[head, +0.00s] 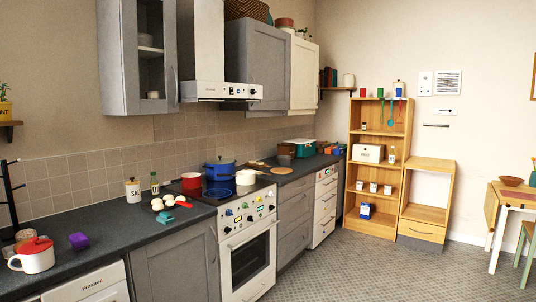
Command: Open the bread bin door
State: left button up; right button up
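No bread bin can be named with certainty at this size. A white box (368,153) with a small dark marking on its front sits on a middle shelf of the wooden shelf unit (354,150); it looks closed. A teal container (301,147) stands at the far end of the dark counter, and I cannot tell whether it has a door. Neither of my grippers is in view.
The dark worktop (110,238) runs along the left wall, with a white stove (248,260) set in it. A wooden table (507,193) is at the right. The tiled floor (370,265) is clear.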

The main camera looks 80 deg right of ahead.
aim_at(360, 152)
jog(key=z, duration=3.45)
jog(key=i, duration=5.7)
jog(key=l+z, duration=0.05)
jog(key=l, duration=0.1)
